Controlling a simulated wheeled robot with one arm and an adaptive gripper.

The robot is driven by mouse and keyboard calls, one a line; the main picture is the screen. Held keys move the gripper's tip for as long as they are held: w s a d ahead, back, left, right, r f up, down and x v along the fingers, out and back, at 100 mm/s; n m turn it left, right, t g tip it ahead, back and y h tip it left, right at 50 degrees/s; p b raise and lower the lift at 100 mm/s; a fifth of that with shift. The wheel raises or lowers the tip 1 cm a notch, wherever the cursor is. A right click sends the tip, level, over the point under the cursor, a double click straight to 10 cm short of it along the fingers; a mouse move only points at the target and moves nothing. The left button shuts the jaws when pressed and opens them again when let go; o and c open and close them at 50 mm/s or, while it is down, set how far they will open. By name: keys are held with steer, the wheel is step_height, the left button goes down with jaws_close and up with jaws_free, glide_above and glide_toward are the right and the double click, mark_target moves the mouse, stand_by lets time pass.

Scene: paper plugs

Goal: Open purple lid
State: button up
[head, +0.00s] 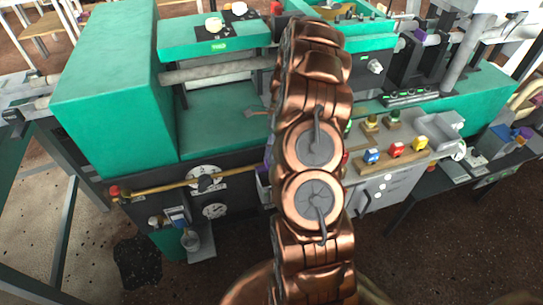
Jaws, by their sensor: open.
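A small purple piece (263,182) shows at the left edge of my copper arm, on the front of the green machine. My arm hides most of it, so I cannot tell whether it is the lid or whether it is open. Another small purple part (421,37) sits at the back right of the machine. A further purple item (524,133) lies on the dark side table at the far right. My arm rises through the middle of the view. My gripper does not show; the arm links cover the area behind them.
The green machine (105,80) fills the back. Blue, red and yellow blocks (396,150) stand on a ledge right of my arm. Dark floor is clear in front.

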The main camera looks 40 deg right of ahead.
step_height(320, 180, up, 9)
steer(key=shift+r, duration=0.2)
stand_by(0.3)
